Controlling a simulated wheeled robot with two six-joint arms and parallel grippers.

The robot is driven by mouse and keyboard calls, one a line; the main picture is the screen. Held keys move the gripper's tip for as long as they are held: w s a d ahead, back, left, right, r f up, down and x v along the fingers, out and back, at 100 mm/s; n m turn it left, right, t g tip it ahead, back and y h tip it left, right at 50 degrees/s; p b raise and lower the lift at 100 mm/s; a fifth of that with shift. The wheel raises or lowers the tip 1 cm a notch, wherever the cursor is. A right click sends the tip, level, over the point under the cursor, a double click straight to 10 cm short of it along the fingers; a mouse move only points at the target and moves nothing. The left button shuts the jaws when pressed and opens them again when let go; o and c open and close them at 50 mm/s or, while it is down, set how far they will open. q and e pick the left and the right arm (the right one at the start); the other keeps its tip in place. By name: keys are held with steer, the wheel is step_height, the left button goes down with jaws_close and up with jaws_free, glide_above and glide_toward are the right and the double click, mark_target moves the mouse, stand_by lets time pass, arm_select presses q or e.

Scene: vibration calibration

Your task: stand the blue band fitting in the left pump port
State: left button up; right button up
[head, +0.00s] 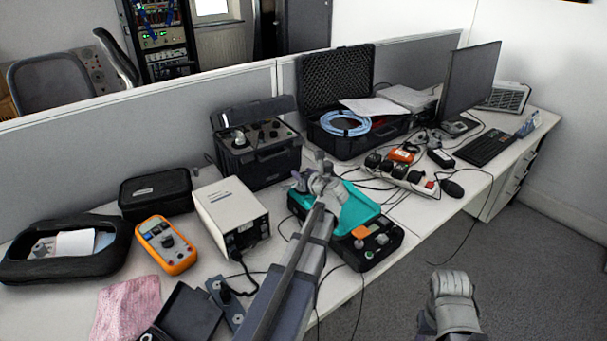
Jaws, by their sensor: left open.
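My left gripper (313,172) is open at the end of my left arm, over the far left edge of a black and teal unit (355,205). I see nothing between its fingers, but they are small in this view. I cannot make out the blue band fitting. I cannot tell which unit is the pump, and no port can be told apart. A black case with knobs on its panel (262,137) stands behind the gripper. A small blue-grey plate with a black knob (226,304) lies near the front edge. Only part of my right arm shows, at bottom right; its fingers do not show.
A white box instrument (231,212), an orange multimeter (165,245) and a black pouch (155,191) stand at left. An open foam-lined case (335,85) holds a blue cable coil (345,123). A power strip (408,176) and loose cables lie right of the gripper.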

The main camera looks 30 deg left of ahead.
arm_select(q)
steer(key=shift+s+d, duration=0.1)
steer(key=p+v, duration=0.2)
steer(key=v, duration=0.4)
steer(key=shift+s+d+r+p, duration=0.2)
steer(key=shift+s+d+p, duration=0.05)
steer(key=shift+p, duration=0.1)
steer(key=shift+s+d+r, duration=0.1)
steer(key=shift+s+d, duration=0.15)
steer(key=shift+d, duration=0.1)
